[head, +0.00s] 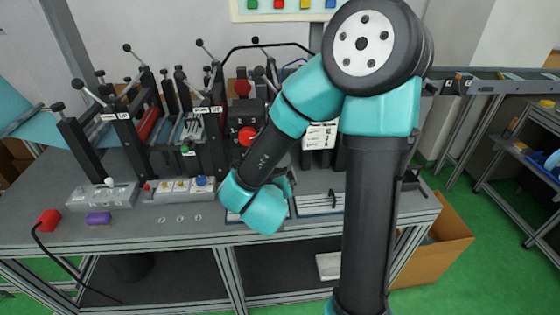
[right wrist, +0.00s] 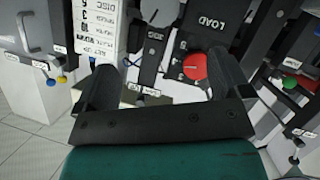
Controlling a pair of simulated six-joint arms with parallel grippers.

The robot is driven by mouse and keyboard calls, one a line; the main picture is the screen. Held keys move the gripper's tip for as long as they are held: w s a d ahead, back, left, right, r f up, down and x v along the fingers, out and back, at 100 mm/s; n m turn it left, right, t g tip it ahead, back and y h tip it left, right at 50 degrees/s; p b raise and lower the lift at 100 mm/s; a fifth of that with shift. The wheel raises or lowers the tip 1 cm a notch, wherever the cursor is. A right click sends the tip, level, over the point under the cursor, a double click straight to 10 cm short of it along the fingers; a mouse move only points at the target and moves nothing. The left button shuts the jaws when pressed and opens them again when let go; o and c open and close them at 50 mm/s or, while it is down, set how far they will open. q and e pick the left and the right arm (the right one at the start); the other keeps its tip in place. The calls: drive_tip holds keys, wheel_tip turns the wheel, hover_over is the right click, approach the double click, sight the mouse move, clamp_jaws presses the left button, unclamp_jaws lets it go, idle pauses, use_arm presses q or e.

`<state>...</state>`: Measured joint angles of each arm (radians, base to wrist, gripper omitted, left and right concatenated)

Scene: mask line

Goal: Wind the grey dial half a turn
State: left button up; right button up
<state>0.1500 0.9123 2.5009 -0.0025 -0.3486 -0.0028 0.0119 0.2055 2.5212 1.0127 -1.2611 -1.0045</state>
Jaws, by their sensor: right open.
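I cannot make out a grey dial for certain in either view; my arm covers part of the bench in the head view. My right gripper (right wrist: 163,78) is open in the right wrist view, with nothing between its two dark fingers. A red round knob (right wrist: 195,67) shows beyond it, close to the right finger in the picture; whether they touch I cannot tell. In the head view my right arm reaches down to the bench front, and its wrist hides the fingers. My left gripper is not in view.
The machine's frames with ball-ended levers (head: 145,120) stand at the back left. A button box (head: 180,187) stands left of my wrist. A white lettered panel (right wrist: 97,30) rises beside the left finger.

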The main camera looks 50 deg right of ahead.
drive_tip(key=x, duration=1.7)
drive_tip(key=shift+r, duration=0.2)
drive_tip(key=c, duration=0.9)
